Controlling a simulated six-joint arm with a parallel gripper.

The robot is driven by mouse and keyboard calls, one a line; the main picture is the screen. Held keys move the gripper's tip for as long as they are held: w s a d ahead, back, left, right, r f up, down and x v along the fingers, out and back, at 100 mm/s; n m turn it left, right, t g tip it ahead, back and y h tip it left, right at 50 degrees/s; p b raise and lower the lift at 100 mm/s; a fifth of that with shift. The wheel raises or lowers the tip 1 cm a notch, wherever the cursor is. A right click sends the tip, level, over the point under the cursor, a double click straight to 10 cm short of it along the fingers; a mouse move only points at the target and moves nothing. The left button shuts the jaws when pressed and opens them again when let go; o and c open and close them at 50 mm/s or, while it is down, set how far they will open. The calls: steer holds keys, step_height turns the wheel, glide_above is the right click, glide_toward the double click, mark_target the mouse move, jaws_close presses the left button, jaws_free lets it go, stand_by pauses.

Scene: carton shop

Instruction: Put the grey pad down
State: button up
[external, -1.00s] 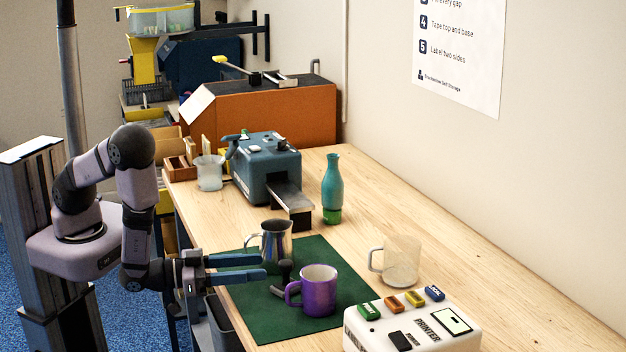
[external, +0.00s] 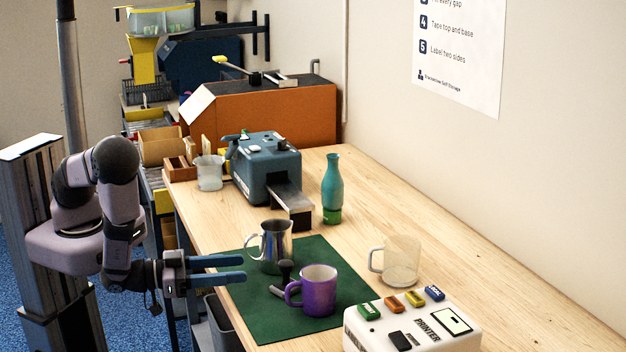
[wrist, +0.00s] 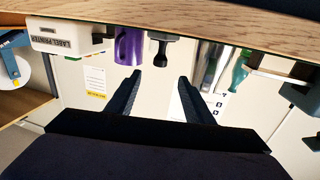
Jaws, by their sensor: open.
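My gripper (external: 243,269) is open and empty, left of the small dark tool with an upright handle (external: 285,273) on the green mat (external: 318,250). Its two blue fingers point toward this tool, with a gap between tips and handle. In the wrist view, which is upside down, the fingers (wrist: 160,77) are spread with nothing between them, and the dark tool (wrist: 162,47) lies beyond the tips. I cannot pick out a separate grey pad in either view; whether the dark tool is it, I cannot tell.
A purple mug (external: 318,291) stands close beside the tool, and a steel pitcher (external: 272,246) stands behind it. A clear mug (external: 401,261), a label printer (external: 412,325) and a teal bottle (external: 332,188) stand around the mat.

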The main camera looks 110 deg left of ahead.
steer(key=g+b, duration=0.2)
glide_above(271, 286)
steer(key=shift+s+d+h, duration=0.25)
steer(key=shift+s+h, duration=0.15)
steer(key=shift+s, duration=0.05)
steer(key=shift+w+a+r, duration=0.25)
steer(key=shift+w+a, duration=0.05)
steer(key=shift+w, duration=0.15)
steer(key=shift+p+x, duration=1.6)
steer(key=shift+x, duration=1.3)
steer(key=shift+w+a+f, duration=0.1)
steer(key=shift+w+a, duration=0.05)
steer(key=shift+w, duration=0.2)
steer(key=shift+w+a+f, duration=0.1)
steer(key=shift+w+f, duration=0.05)
steer(key=shift+w, duration=0.15)
jaws_close()
steer(key=shift+r, duration=0.15)
step_height(271, 286, up, 10)
steer(key=b, duration=0.1)
